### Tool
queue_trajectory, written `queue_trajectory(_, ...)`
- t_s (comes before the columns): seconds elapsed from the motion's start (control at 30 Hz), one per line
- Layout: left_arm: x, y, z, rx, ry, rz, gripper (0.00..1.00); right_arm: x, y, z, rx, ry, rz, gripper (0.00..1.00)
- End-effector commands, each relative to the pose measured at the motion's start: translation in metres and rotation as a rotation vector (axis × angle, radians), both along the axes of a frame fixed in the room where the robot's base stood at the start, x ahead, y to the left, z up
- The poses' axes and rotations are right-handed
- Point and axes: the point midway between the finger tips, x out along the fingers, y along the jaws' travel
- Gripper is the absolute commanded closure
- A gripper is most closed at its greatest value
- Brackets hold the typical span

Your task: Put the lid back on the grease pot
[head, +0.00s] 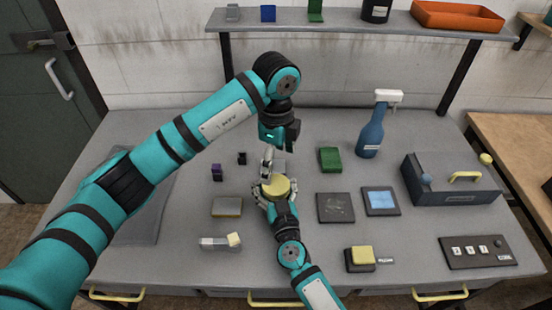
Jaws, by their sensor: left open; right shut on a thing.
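A small round item with a flat yellow top (276,187), apparently the grease pot, is between the fingers of my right gripper (276,193), low over or on the middle of the table. The fingers hide most of its sides. I cannot tell whether the yellow top is the lid or the grease. My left gripper (268,157) is open just above and behind it, with fingers pointing down; I cannot tell whether they touch it.
Dark square plates (335,208), a green block (330,160) and a blue spray bottle (371,130) stand to the right. A grey box (450,185) with a yellow handle is farther right. A grey-yellow block (227,207) lies left. A shelf (340,20) spans the back.

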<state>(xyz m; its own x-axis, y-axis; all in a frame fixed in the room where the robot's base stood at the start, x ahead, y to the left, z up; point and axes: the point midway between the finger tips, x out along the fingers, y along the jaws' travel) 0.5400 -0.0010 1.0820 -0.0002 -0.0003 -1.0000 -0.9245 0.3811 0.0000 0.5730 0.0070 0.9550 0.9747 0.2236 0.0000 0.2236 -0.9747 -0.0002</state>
Motion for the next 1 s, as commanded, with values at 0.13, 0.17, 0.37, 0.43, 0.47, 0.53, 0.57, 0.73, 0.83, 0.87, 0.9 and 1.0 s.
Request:
queue_trajectory(0.13, 0.000, 0.000, -0.009, 0.001, 0.003, 0.000, 0.13, 0.000, 0.000, 0.000, 0.000, 0.000, 0.001, 1.00)
queue_trajectory(0.17, 0.000, 0.000, -0.012, 0.001, 0.003, 0.000, 0.13, 0.000, 0.000, 0.000, 0.000, 0.000, 0.000, 1.00)
queue_trajectory(0.37, -0.001, 0.000, -0.043, 0.001, 0.004, 0.000, 0.13, 0.000, 0.000, 0.000, 0.000, 0.000, 0.000, 1.00)
queue_trajectory(0.43, 0.000, 0.001, -0.053, 0.001, 0.003, 0.000, 0.13, 0.000, 0.000, 0.000, 0.000, 0.000, 0.000, 1.00)
queue_trajectory(0.47, 0.000, 0.000, -0.057, 0.000, 0.002, 0.000, 0.13, 0.000, 0.000, 0.000, 0.000, 0.000, 0.000, 1.00)
queue_trajectory(0.53, 0.000, 0.001, -0.066, 0.000, 0.003, 0.001, 0.13, 0.000, 0.000, 0.000, 0.000, 0.000, 0.000, 1.00)
queue_trajectory(0.57, 0.000, 0.000, -0.069, 0.001, 0.002, 0.001, 0.13, 0.000, 0.000, 0.000, 0.000, 0.000, 0.000, 1.00)
queue_trajectory(0.73, 0.000, 0.000, -0.079, 0.000, 0.001, -0.001, 0.13, 0.000, 0.000, 0.000, 0.000, 0.000, 0.000, 1.00)
queue_trajectory(0.83, 0.000, 0.000, -0.080, 0.000, 0.000, -0.001, 0.13, 0.000, 0.000, 0.000, 0.000, 0.000, 0.000, 1.00)
queue_trajectory(0.87, 0.000, 0.000, -0.080, 0.000, 0.000, -0.001, 0.13, 0.000, 0.000, 0.000, 0.000, 0.000, 0.000, 1.00)
queue_trajectory(0.9, 0.000, 0.000, -0.080, 0.000, 0.000, -0.001, 0.13, 0.000, 0.000, 0.000, 0.000, 0.000, 0.000, 1.00)
queue_trajectory(1.0, 0.000, 0.000, -0.080, 0.000, 0.000, -0.001, 0.13, 0.000, 0.000, 0.000, 0.000, 0.000, 0.000, 1.00)
